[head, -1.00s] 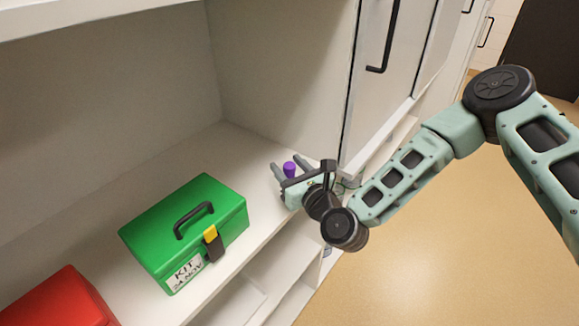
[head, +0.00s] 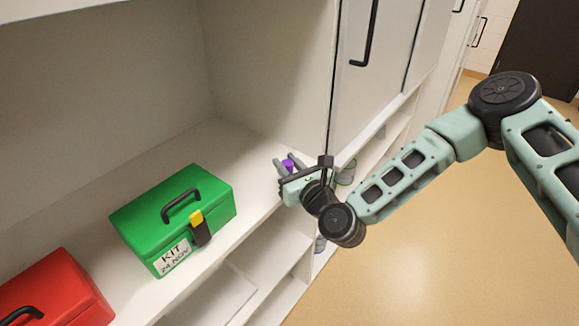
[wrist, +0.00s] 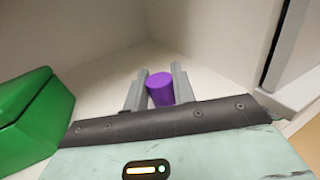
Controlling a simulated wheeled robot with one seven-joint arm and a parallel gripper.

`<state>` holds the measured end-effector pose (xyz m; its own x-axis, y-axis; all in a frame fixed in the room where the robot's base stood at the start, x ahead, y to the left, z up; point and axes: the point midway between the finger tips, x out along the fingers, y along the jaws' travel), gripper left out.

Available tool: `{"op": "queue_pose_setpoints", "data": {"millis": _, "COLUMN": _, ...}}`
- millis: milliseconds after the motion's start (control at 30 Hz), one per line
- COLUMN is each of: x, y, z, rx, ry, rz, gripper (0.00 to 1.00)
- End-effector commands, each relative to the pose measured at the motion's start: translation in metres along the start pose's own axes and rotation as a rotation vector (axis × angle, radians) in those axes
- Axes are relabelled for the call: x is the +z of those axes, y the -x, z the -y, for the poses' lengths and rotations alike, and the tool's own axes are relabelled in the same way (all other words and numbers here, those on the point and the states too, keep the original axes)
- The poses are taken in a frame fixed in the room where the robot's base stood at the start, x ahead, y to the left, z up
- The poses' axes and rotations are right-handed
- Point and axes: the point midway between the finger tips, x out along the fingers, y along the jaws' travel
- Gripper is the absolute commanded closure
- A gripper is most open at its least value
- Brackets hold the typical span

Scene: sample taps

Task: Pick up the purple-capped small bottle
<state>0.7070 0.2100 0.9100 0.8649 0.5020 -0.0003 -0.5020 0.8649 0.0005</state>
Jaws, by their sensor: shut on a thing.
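The small bottle's purple cap (head: 288,164) shows between the fingers of my gripper (head: 286,163), over the right end of the shelf. In the wrist view the purple cap (wrist: 160,88) sits between the two grey fingertips of my gripper (wrist: 159,82), which is shut on the bottle. The bottle's body below the cap is mostly hidden by the fingers and gripper housing. I cannot tell whether the bottle touches the shelf.
A green kit box (head: 150,225) stands left of my gripper on the white shelf (head: 215,145), and it fills the left of the wrist view (wrist: 35,118). A red box (head: 75,290) is at lower left. A cabinet door (head: 375,70) with a black handle borders the right.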

Motion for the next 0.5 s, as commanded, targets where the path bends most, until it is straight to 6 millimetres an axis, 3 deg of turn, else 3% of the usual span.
{"op": "queue_pose_setpoints", "data": {"millis": 333, "x": 0.0002, "y": -0.0013, "z": 0.0002, "rx": 0.000, "ry": 0.000, "rz": 0.000, "gripper": 0.97}}
{"op": "queue_pose_setpoints", "data": {"millis": 367, "x": 0.0002, "y": -0.0013, "z": 0.0002, "rx": 0.000, "ry": 0.000, "rz": 0.000, "gripper": 0.66}}
{"op": "queue_pose_setpoints", "data": {"millis": 400, "x": 0.0002, "y": -0.0013, "z": 0.0002, "rx": 0.000, "ry": 0.000, "rz": 0.000, "gripper": 0.55}}
{"op": "queue_pose_setpoints", "data": {"millis": 433, "x": 0.0002, "y": -0.0013, "z": 0.0002, "rx": 0.000, "ry": 0.000, "rz": 0.000, "gripper": 0.49}}
{"op": "queue_pose_setpoints", "data": {"millis": 500, "x": 0.0002, "y": -0.0013, "z": 0.0002, "rx": 0.000, "ry": 0.000, "rz": 0.000, "gripper": 0.49}}
